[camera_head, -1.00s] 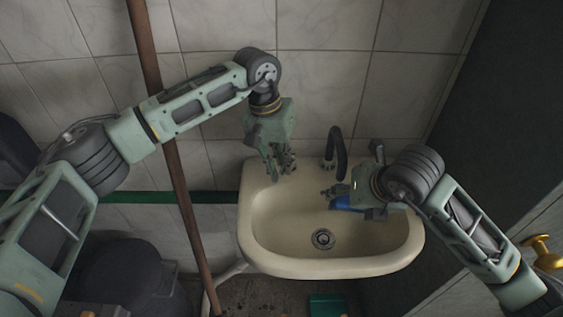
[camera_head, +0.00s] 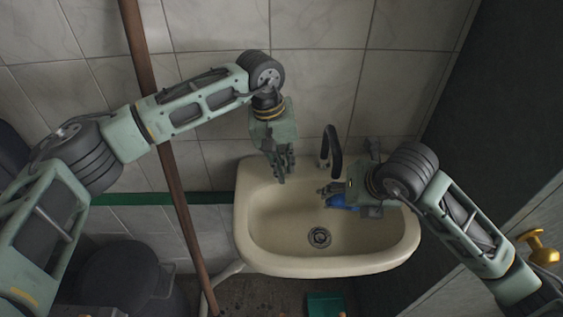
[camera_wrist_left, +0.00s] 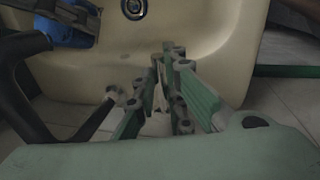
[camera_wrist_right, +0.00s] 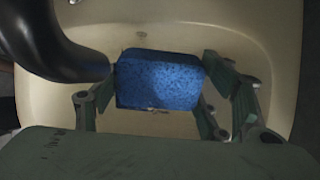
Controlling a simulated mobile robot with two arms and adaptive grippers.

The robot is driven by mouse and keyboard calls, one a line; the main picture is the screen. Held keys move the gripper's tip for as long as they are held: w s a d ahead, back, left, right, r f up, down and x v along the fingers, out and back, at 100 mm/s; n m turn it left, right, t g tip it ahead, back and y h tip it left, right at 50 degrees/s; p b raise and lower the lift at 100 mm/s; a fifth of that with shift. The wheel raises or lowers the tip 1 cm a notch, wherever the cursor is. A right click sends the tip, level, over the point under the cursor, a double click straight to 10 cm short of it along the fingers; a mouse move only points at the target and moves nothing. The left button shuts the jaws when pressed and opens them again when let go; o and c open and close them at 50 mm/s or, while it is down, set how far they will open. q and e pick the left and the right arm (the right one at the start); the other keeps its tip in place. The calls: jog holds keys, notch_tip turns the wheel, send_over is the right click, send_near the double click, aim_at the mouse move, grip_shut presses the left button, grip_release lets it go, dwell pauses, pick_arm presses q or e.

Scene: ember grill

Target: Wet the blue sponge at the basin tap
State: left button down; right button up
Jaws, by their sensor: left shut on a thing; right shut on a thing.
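The blue sponge (camera_wrist_right: 158,80) is squeezed between the fingers of my right gripper (camera_wrist_right: 160,78), above the basin bowl in the right wrist view. In the head view the sponge (camera_head: 340,202) shows partly behind that gripper. The cream basin (camera_head: 262,232) is fixed by the wall. Its dark curved tap (camera_head: 331,142) stands at the back; the spout (camera_wrist_right: 50,45) is close to the sponge's left side. My left gripper (camera_head: 281,174) is at the basin's back left, its fingers close together around a small pale piece, seemingly the tap handle (camera_wrist_left: 160,98), mostly hidden.
A brown pole (camera_head: 165,130) slants in front of the tiled wall, left of the basin. The drain (camera_head: 319,237) is uncovered. A dark panel stands on the right, with a brass knob (camera_head: 540,247) near my right arm. A green object (camera_head: 325,304) lies below the basin.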

pick_arm(q)
jog(key=shift+w, duration=0.1)
jog(key=c, duration=1.8)
grip_release()
jog(key=shift+r, duration=0.1)
jog(key=r, duration=0.4)
jog(key=a+r, duration=0.1)
jog(key=r, duration=0.2)
jog(key=a+r, duration=0.1)
jog(key=r, duration=0.3)
jog(key=shift+a+r, duration=0.15)
jog(key=shift+r, duration=0.15)
jog(key=shift+f+b, duration=1.35)
pick_arm(e)
jog(key=s+d, duration=0.4)
jog(key=d, duration=0.3)
